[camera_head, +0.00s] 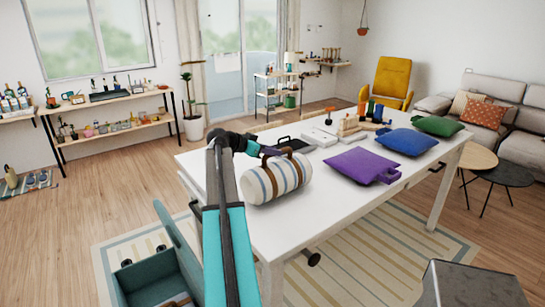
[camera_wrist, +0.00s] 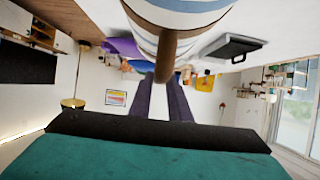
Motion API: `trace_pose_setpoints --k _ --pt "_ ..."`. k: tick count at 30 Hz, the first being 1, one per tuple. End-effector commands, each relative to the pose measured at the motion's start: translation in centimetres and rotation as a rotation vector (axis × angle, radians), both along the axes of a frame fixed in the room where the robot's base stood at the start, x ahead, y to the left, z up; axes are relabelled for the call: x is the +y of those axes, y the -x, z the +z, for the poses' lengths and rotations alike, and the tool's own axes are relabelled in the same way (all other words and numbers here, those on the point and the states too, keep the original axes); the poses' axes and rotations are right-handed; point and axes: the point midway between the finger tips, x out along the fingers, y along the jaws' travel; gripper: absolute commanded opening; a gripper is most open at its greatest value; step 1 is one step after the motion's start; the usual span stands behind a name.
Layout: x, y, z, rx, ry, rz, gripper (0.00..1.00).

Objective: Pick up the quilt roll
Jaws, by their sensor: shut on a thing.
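The quilt roll (camera_head: 277,183) is a cream roll with blue-grey stripes, brown straps and a brown handle. It is at the near left part of the white table (camera_head: 325,212). I cannot tell whether it rests on the top or hangs just above it. My gripper (camera_head: 272,152) is at the handle on its upper side. In the wrist view the striped roll (camera_wrist: 192,14) fills the top edge, and the dark fingers of my gripper (camera_wrist: 164,82) are shut on the brown handle. The fingertips are partly hidden by the handle.
A purple cushion (camera_head: 360,165), a blue cushion (camera_head: 406,142) and a green cushion (camera_head: 437,126) lie on the table to the right. A black flat item (camera_head: 296,144) and small items stand behind the roll. An open teal box (camera_head: 155,280) is on the floor at left.

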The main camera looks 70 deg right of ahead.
Motion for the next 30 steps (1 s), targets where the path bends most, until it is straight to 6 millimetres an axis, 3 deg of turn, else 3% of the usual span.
trace_pose_setpoints --k 12,23,30 --pt "-0.1 0.0 2.5 0.002 0.005 0.000 0.00" --pt "3.4 -1.7 2.6 0.002 0.005 0.002 0.00" --pt "7.4 -3.7 2.9 0.001 0.005 0.004 0.00"
